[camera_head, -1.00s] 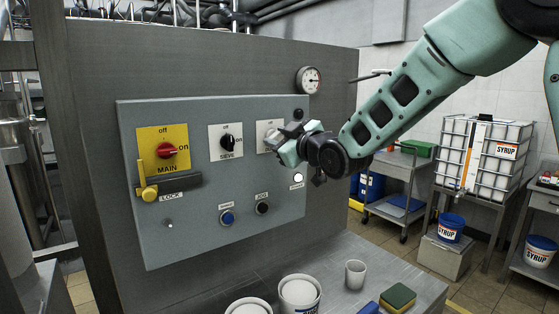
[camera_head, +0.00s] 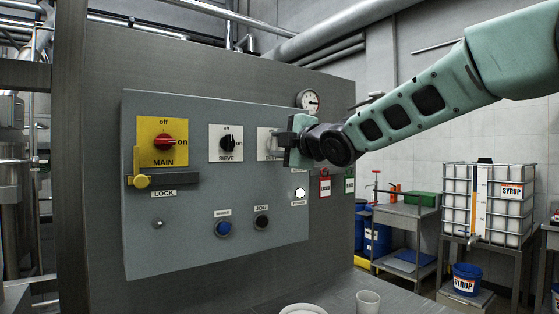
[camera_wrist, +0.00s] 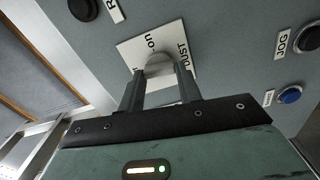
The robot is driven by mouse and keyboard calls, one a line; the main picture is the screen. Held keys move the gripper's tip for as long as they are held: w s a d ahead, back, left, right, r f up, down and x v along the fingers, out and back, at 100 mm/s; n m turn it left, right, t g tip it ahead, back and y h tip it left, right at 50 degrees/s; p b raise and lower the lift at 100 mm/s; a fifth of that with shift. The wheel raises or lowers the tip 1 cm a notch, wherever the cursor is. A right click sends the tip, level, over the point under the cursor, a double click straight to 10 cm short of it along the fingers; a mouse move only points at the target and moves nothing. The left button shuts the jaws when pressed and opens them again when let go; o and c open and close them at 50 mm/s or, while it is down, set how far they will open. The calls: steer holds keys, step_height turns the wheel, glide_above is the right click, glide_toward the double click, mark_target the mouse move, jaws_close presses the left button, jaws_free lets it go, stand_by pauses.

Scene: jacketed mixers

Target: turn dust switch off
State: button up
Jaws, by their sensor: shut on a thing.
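The dust switch is a grey knob (camera_wrist: 159,64) on a white plate (camera_wrist: 128,50) marked DUST and "on" in the wrist view. My gripper (camera_wrist: 160,88) is at the plate with its two dark fingers on either side of the knob, shut on it. The knob's exact pointing direction is hard to tell.
On the grey control panel (camera_head: 185,235), the red MAIN switch (camera_head: 164,141) and black SIEVE switch (camera_head: 228,143) sit to the left. A blue button (camera_head: 224,228), JOG button (camera_head: 261,222) and lit white lamp (camera_head: 299,192) sit below. A gauge (camera_head: 309,100) is above.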

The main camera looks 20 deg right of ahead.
steer(key=shift+f+n+b, duration=0.15)
steer(key=shift+n+b, duration=0.45)
steer(key=shift+n, duration=0.1)
steer(key=o, duration=1)
steer(key=shift+n, duration=0.3)
steer(key=p+v, duration=0.2)
steer(key=v, duration=0.3)
steer(key=p+v, duration=0.2)
steer(key=v, duration=0.2)
steer(key=p+v, duration=0.2)
steer(key=v, duration=0.3)
steer(key=shift+s+a+r+p, duration=0.15)
steer(key=shift+s+r+p, duration=0.05)
steer(key=shift+s+p, duration=0.2)
